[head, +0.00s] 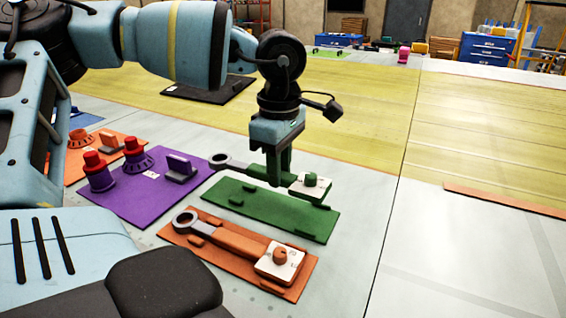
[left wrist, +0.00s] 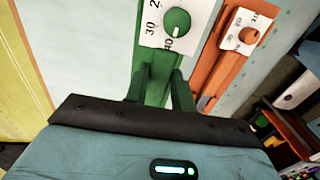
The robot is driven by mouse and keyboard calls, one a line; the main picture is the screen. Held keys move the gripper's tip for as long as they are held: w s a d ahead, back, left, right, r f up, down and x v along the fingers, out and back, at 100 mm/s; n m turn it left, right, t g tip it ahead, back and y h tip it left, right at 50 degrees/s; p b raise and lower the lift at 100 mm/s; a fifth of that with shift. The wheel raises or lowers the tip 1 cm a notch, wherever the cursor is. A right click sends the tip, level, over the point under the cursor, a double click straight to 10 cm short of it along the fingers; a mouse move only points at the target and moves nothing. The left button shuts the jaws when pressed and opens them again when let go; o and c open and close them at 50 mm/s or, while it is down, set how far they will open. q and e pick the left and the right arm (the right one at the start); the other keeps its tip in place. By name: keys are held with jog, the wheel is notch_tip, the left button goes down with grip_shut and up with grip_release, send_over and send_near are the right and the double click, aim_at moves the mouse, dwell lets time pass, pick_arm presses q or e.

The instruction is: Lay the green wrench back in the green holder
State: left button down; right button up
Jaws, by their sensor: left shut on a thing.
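The green wrench (head: 256,170) has a grey ring end at the left and a white dial plate with a green knob at the right. My left gripper (head: 279,180) is shut on its handle and holds it over the far side of the green holder (head: 270,213). The holder is a flat green board with raised blocks, and no wrench is seen lying in it. In the left wrist view, the wrench's plate and knob (left wrist: 177,21) show beyond the gripper fingers (left wrist: 160,92). The exact height above the holder is hard to tell. My right gripper is not in view.
An orange holder (head: 215,256) with an orange wrench (head: 238,240) lies just in front of the green one. A purple board (head: 140,205) with red-topped pieces stands at the left.

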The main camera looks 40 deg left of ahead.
pick_arm(q)
jog(key=shift+f, duration=0.45)
jog(key=shift+w+f+b, duration=0.1)
jog(key=shift+f+b, duration=0.2)
jog(key=shift+f, duration=1.8)
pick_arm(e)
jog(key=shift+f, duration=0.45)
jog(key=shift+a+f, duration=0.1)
pick_arm(q)
jog(key=shift+b, duration=0.3)
jog(key=shift+d, duration=0.1)
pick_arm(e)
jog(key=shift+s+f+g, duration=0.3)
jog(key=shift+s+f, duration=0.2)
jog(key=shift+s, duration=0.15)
